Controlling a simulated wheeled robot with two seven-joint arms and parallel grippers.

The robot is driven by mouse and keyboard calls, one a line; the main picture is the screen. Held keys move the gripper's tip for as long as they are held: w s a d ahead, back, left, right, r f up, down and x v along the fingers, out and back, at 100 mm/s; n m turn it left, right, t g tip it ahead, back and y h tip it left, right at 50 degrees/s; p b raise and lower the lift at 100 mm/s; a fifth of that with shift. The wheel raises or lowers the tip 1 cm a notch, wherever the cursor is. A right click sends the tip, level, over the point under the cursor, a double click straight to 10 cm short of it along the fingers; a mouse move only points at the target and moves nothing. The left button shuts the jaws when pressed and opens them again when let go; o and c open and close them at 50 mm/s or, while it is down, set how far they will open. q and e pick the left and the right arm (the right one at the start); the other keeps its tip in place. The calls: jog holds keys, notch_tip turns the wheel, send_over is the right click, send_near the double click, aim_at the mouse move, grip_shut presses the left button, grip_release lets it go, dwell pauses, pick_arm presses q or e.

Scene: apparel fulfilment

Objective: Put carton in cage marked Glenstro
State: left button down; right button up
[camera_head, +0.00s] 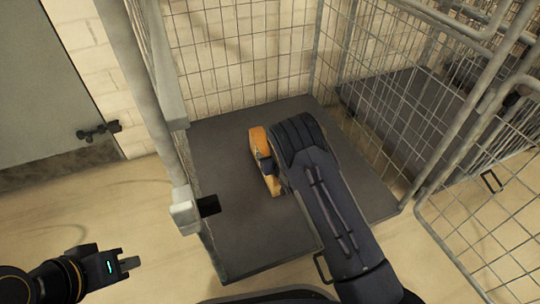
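An orange-brown carton (260,140) is inside the wire cage, over its dark grey floor (222,150). Part of the carton is hidden by my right arm, which reaches into the cage from the bottom. A small dark part of my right gripper (265,166) shows against the carton's side; the rest is behind the arm, so its grip is unclear. I cannot tell whether the carton rests on the floor or is held above it. My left gripper (134,264) is outside the cage at the lower left, with nothing visible in it. No Glenstro marking is readable.
The cage has a grey post (185,212) on its left and mesh at the back. A mesh door (490,225) is swung out at the right. Another cage with a dark floor (415,90) stands beyond. The cage floor left of the carton is clear.

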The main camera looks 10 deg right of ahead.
jog(key=o, duration=0.3)
